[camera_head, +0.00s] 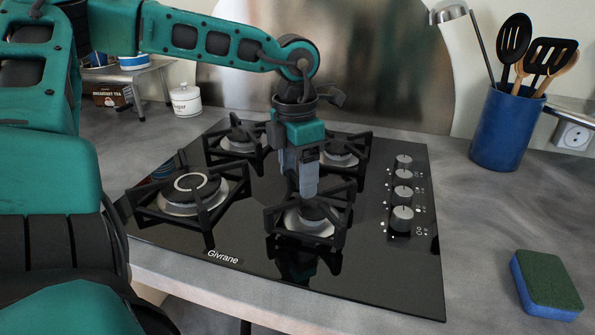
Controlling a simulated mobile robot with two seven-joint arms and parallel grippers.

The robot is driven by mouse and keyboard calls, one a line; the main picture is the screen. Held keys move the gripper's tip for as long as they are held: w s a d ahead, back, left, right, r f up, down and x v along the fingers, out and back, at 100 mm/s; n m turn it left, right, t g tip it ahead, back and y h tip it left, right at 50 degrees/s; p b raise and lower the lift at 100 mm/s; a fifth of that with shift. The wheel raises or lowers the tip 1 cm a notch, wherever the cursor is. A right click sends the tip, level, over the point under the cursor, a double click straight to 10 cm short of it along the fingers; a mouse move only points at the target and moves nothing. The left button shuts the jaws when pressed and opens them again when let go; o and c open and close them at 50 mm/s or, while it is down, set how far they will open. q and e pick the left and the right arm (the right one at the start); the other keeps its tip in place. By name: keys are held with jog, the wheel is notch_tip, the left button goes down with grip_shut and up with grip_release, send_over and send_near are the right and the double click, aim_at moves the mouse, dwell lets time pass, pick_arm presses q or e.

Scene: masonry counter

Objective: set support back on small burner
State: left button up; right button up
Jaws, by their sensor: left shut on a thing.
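The black pan support (337,236) is at the front right small burner (308,221) of the black glass hob (370,275). My left gripper (308,188) comes down from above and is shut on this support. The support is over the burner, roughly level. Its dark reflection shows in the glass below, and it seems to be slightly above the hob, but I cannot tell whether its feet touch. The fingertips partly hide its back bars. My right gripper is not in view.
Other supports stand on the front left burner (191,188), back left burner (240,139) and back right burner (340,153), close around my gripper. Knobs (402,193) line the right side. A sponge (546,284) and a blue utensil pot (505,130) are farther right.

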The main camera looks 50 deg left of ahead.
pick_arm(q)
jog(key=shift+f, duration=0.15)
dwell(0.4)
jog(key=o, duration=1.4)
